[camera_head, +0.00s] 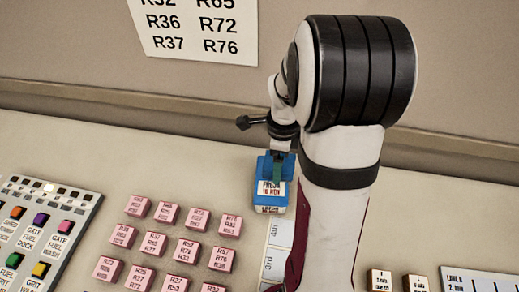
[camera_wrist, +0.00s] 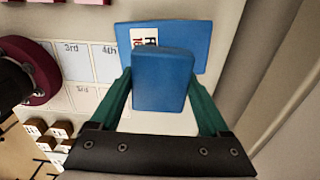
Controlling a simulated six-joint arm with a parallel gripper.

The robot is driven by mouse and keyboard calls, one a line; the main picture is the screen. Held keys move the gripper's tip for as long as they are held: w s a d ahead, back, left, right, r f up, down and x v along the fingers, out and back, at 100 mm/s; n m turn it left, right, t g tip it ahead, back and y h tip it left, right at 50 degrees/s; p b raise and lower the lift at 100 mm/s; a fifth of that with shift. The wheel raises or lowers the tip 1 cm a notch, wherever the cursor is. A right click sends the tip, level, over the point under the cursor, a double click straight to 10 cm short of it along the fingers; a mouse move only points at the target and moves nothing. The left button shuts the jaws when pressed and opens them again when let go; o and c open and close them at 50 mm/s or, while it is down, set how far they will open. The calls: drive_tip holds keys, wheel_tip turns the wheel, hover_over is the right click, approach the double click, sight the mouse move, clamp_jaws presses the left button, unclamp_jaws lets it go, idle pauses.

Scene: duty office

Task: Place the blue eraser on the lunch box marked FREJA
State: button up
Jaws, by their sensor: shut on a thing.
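The lunch box marked FREJA (camera_head: 270,189) has a blue top and a white label, and stands at the back of the table. It also shows in the wrist view (camera_wrist: 191,42), with its label partly covered. The blue eraser (camera_wrist: 162,82) is between the green fingers of my gripper (camera_wrist: 163,100), which is shut on it. In the wrist view the eraser overlaps the box. In the head view my gripper (camera_head: 282,166) is at the box, and the eraser blends with its blue top. I cannot tell whether the eraser touches the box.
Several pink labelled blocks (camera_head: 187,248) stand left of the box. A button panel (camera_head: 40,222) is at far left. A numbered strip (camera_head: 279,234) lies in front of the box. Small labelled blocks (camera_head: 416,283) and a card (camera_head: 480,281) are at right. The wall rises close behind.

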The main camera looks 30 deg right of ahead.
drive_tip(key=f, duration=0.1)
drive_tip(key=w+f, duration=0.1)
drive_tip(key=f, duration=0.3)
drive_tip(key=shift+w+a, duration=0.25)
drive_tip(key=shift+a, duration=0.15)
drive_tip(key=shift+f, duration=0.1)
drive_tip(key=o, duration=1.2)
drive_tip(key=shift+o, duration=0.2)
wheel_tip(320, 180, up, 12)
drive_tip(key=shift+r, duration=0.15)
drive_tip(key=s+a+r+n+y, duration=0.1)
drive_tip(key=s+a+r+n, duration=0.1)
drive_tip(key=s+a+n, duration=1.5)
drive_tip(key=a+n, duration=0.3)
drive_tip(key=n, duration=0.1)
drive_tip(key=shift+a+n+y, duration=0.2)
drive_tip(key=shift+n+y, duration=0.1)
drive_tip(key=shift+y, duration=0.1)
drive_tip(key=shift+r, duration=0.1)
